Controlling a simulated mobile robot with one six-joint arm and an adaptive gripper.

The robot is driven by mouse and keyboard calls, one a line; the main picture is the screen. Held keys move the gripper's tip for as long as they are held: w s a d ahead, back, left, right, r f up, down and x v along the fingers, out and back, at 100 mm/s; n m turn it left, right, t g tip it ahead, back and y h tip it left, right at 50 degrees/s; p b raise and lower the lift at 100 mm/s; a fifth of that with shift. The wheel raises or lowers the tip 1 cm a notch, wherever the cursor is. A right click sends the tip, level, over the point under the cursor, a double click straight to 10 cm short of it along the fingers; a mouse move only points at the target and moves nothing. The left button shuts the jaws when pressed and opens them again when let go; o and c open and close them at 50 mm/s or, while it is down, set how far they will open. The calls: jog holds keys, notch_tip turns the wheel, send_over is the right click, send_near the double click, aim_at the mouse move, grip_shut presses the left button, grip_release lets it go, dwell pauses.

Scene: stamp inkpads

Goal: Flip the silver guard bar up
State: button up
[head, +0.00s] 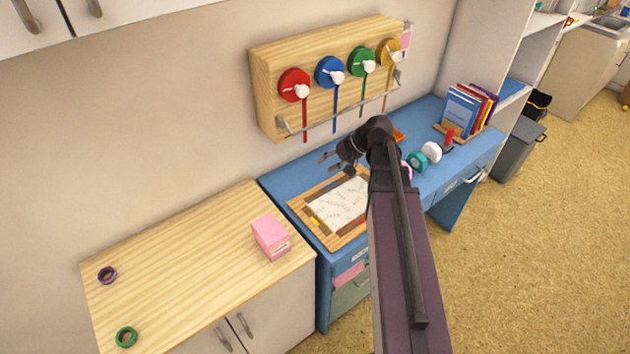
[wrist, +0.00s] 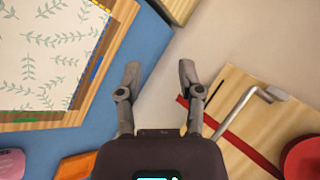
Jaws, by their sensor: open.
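The silver guard bar (head: 318,123) runs along the lower front of a wooden wall rack (head: 262,95), below several coloured discs and across their hanging straps. It sits low, with a short bent arm at each end. In the wrist view one end of the bar (wrist: 234,114) shows at right, over the rack's wood and near a red strap (wrist: 238,144). My gripper (head: 333,163) is open and empty, below the rack and above the blue desk. In the wrist view its fingers (wrist: 159,72) are spread, left of the bar and apart from it.
A framed leaf-print sheet (head: 340,205) lies on the blue desk (head: 283,178) under my gripper. Stamps and upright books (head: 465,108) stand to the right. A pink box (head: 270,236) is on the wooden cabinet at left. The wall below the rack is clear.

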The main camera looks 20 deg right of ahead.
jog(key=s+a+f+n+g+h, duration=0.1)
jog(key=s+a+f+n+h, duration=0.1)
jog(key=s+a, duration=0.2)
jog(key=shift+a+g+p, duration=0.35)
jog(key=shift+a+g, duration=0.05)
jog(key=shift+a, duration=0.25)
jog(key=s+a+f+n+g+h, duration=0.1)
jog(key=s+a+f+n+h, duration=0.1)
jog(key=s+h, duration=0.3)
jog(key=shift+s+a+f+g+h, duration=0.15)
jog(key=shift+s+a+g+h, duration=0.25)
jog(key=shift+s, duration=0.55)
